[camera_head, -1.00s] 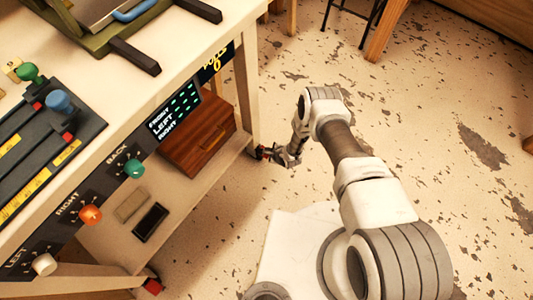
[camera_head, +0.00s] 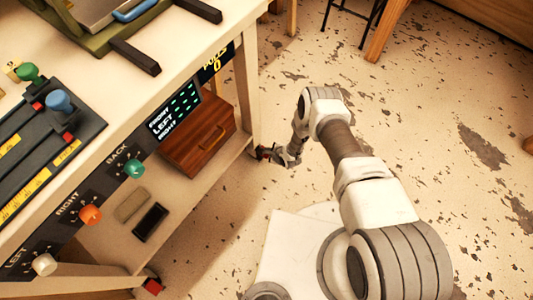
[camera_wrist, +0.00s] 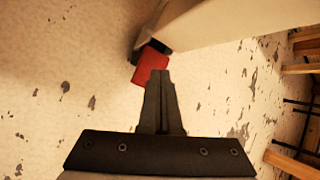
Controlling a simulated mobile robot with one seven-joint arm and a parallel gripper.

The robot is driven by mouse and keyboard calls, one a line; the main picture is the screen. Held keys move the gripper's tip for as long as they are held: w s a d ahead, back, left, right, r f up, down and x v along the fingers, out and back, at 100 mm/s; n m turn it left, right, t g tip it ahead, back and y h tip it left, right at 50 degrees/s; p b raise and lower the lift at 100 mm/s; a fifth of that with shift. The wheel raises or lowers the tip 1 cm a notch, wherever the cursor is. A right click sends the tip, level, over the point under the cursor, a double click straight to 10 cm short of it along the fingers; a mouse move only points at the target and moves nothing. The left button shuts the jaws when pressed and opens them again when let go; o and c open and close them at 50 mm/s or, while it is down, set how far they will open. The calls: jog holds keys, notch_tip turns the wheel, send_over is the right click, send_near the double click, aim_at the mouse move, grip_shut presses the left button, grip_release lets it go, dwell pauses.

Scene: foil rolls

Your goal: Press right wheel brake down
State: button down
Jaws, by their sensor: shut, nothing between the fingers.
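A red wheel brake (camera_wrist: 151,66) sits at the foot of a pale table leg in the wrist view. In the head view this foot, on the right of the two near legs, is small and partly covered by my gripper (camera_head: 273,154). My gripper is shut and empty. In the wrist view its fingertips (camera_wrist: 159,76) overlap the lower right edge of the red brake. I cannot tell whether they touch it. A second red brake (camera_head: 153,286) shows at the foot of the lower left leg in the head view.
The workbench (camera_head: 235,20) fills the left, with a wooden drawer box (camera_head: 200,135) and a dark block (camera_head: 150,222) on its lower shelf. Colored knobs line its front. A stool (camera_head: 355,15) stands at the back. The speckled floor to the right is clear.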

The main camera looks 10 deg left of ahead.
jog(key=shift+f, duration=0.15)
jog(key=shift+f, duration=0.25)
jog(key=shift+f, duration=1.25)
dwell(1.2)
jog(key=shift+r+p, duration=0.9)
jog(key=shift+r, duration=0.8)
jog(key=shift+r+p, duration=1.75)
jog(key=shift+r, duration=0.75)
